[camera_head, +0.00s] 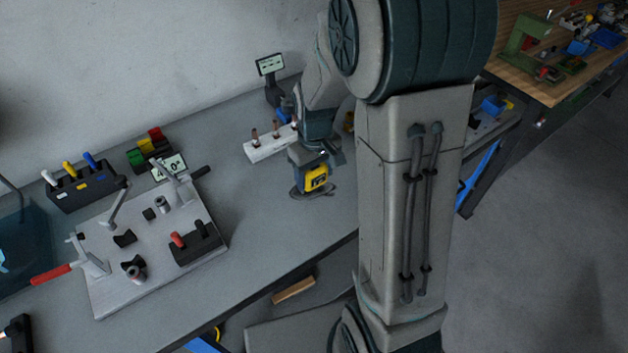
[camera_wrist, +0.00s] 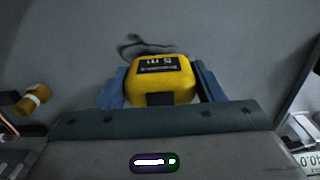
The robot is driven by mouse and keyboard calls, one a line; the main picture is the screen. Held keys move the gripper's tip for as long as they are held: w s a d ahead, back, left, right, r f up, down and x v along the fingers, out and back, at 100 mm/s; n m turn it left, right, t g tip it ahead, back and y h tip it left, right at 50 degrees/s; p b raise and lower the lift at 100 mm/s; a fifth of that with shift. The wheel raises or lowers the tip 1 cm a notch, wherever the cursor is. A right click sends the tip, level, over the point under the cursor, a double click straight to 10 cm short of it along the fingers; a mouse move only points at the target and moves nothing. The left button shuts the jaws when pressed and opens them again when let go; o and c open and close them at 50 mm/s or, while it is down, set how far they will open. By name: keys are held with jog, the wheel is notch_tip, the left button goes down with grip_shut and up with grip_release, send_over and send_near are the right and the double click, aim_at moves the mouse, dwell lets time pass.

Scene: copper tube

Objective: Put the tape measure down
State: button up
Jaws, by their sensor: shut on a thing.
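The yellow and black tape measure (camera_head: 317,179) is at my gripper (camera_head: 315,168), over the grey workbench (camera_head: 270,219). In the wrist view the tape measure (camera_wrist: 165,76) sits between the two blue-grey fingers of my gripper (camera_wrist: 160,84), which is shut on it. Its dark label reads upside down there. A thin dark cord or strap lies beyond it. In the head view a dark patch shows on the bench right under it. I cannot tell whether its underside touches the bench.
A pale block with copper-coloured pegs (camera_head: 268,146) stands just left of my gripper. A small display (camera_head: 270,65) stands behind. A metal fixture plate with clamps (camera_head: 145,285) fills the left. The bench's front edge is close below; bare bench lies between plate and gripper.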

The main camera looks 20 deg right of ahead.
aim_at(314, 185)
jog(key=shift+f+p, duration=0.35)
jog(key=shift+f, duration=1.65)
jog(key=shift+f, duration=0.2)
jog(key=o, duration=1.1)
jog(key=shift+r, duration=0.1)
